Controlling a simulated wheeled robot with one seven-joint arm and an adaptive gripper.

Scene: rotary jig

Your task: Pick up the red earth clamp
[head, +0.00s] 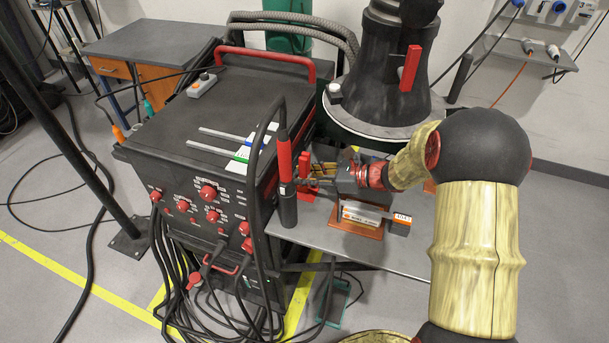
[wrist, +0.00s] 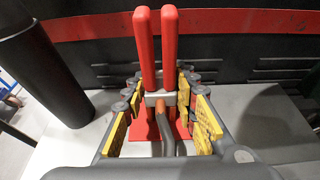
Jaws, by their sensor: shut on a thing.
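The red earth clamp (wrist: 144,50) stands upright in the wrist view, with two long red handles, a grey metal joint and a cable running from it toward the camera. Its red lower part spreads out below the joint. My gripper (wrist: 160,98) has its yellow-padded fingers on either side of the clamp, shut on it near the joint. In the head view the clamp (head: 305,166) shows as a small red shape beside the welding machine, partly hidden by my gripper (head: 318,178). I cannot tell whether the clamp touches the grey surface below.
The black welding machine (head: 192,115) stands close behind the clamp. A dark upright cylinder (head: 287,208) with a red-gripped torch is just left of my gripper. An orange-based box (head: 358,217) lies on the grey shelf (head: 400,254). A black conical column (head: 385,95) rises behind.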

